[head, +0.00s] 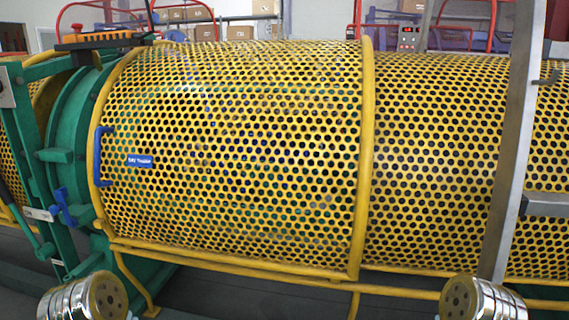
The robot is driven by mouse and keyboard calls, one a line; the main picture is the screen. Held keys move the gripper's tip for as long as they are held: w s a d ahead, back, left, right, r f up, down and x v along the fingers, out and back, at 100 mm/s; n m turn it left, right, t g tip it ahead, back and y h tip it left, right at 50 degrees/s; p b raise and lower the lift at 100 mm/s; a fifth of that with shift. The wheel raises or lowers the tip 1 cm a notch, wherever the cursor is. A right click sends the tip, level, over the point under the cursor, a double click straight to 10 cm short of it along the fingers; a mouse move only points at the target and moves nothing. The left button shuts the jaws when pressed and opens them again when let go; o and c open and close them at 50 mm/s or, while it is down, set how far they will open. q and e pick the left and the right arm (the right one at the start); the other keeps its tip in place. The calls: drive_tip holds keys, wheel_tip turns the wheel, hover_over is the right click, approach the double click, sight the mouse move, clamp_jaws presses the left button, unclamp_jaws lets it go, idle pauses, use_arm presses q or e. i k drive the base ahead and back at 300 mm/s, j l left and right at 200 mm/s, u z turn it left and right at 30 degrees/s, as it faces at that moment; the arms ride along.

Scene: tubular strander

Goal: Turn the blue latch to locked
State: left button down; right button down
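The blue latch (65,207) is on the green frame at the left, just left of the yellow perforated guard's lower left edge. It is small in the head view, and I cannot tell from its pose whether it is locked. A white label (38,214) sits beside it on its left. A blue handle (98,155) stands upright on the left edge of the guard (230,150), above and right of the latch. The guard appears closed over the strander. Neither of my grippers shows in this view, and nothing is seen touching the latch.
A grey metal post (515,150) rises in front of the machine at the right. Yellow rails (240,264) run along the guard's bottom. A green frame post (32,150) stands at the left. An orange-topped part (100,36) lies above the guard's upper left. Cardboard boxes (240,32) are behind.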

sight(60, 194)
drive_tip(key=u, duration=1.4)
